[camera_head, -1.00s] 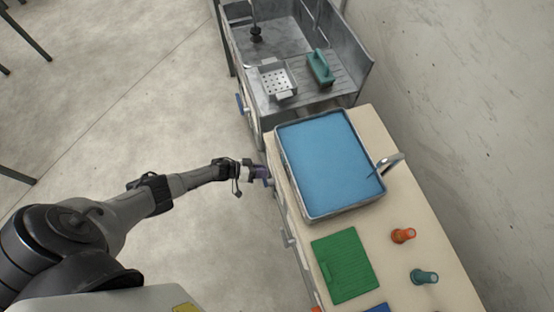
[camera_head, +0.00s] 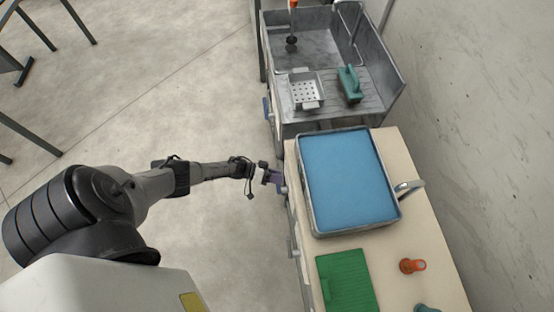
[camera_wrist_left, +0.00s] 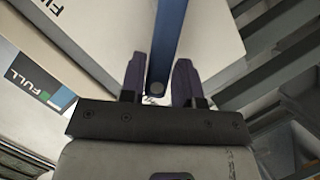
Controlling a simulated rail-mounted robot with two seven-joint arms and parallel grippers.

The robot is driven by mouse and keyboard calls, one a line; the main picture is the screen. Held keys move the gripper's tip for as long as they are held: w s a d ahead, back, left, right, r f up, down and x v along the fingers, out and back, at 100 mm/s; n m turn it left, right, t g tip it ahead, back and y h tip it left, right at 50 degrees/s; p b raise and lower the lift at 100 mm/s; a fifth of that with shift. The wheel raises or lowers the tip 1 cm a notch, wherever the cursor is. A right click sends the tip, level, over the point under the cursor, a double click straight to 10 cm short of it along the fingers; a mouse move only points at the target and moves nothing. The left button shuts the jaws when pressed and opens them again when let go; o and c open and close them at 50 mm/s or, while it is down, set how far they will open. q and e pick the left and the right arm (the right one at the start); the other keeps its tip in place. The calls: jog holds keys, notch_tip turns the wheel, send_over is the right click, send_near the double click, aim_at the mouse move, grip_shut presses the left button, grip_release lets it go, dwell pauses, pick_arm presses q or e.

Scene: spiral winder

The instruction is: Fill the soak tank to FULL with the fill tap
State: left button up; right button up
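The soak tank (camera_head: 313,222) is a grey-rimmed rectangular basin on the bench, holding blue liquid (camera_head: 350,182) that stands close to the rim. My left gripper (camera_head: 275,180) is low at the bench's front side, left of the tank. A gauge label reading FULL (camera_wrist_left: 37,86) is at the left of that view. The lever's pivot is out of view. My right gripper is not in view.
A green ribbed board (camera_head: 346,281), an orange knob-like piece (camera_head: 412,266) and a teal one (camera_head: 426,308) are on the bench top. A metal sink (camera_head: 375,110) behind holds a perforated tray (camera_head: 306,90) and a teal-handled tool (camera_head: 350,84).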

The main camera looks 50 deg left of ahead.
pick_arm(q)
jog(key=shift+o, duration=1.4)
jog(key=shift+r, duration=0.1)
jog(key=p+v, duration=0.1)
jog(key=v, duration=1.2)
jog(key=shift+s+a, duration=0.25)
jog(key=shift+s, duration=0.05)
